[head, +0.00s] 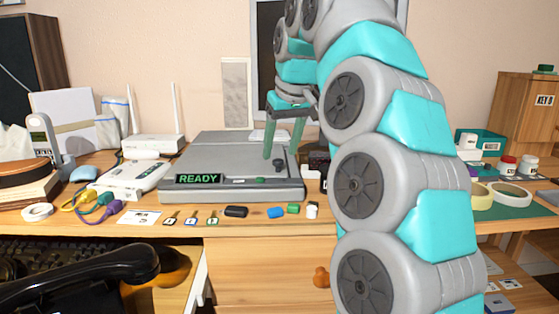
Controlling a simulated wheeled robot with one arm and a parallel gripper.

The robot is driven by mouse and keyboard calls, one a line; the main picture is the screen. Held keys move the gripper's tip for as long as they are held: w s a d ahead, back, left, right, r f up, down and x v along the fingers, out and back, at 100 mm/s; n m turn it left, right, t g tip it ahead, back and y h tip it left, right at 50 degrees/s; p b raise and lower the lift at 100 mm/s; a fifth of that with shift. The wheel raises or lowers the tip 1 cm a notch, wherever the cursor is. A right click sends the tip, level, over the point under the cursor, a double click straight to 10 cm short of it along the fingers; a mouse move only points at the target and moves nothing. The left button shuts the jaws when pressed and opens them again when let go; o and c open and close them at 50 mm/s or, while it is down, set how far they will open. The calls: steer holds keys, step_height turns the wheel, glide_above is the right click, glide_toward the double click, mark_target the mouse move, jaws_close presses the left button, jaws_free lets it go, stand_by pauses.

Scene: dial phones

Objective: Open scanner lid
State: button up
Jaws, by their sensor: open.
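The grey flatbed scanner (215,154) sits on the wooden desk in the head view. Its lid looks down and flat, and a green READY display (198,179) shows on its front left. My gripper (280,157) points down over the right part of the scanner with its two teal fingers apart and nothing between them. The fingertips are close to the lid surface; I cannot tell whether they touch it. A small dark knob (278,166) lies just below the right fingertip. My arm hides the area right of the scanner.
A white router (153,142) with antennas and a white device (130,178) stand left of the scanner. Several keys, a black fob (236,211) and small coloured blocks lie along the front edge. A black telephone handset (85,275) is at lower left. Tape rolls (510,194) lie at right.

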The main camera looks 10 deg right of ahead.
steer(key=shift+x, duration=1.15)
jaws_close()
stand_by(0.6)
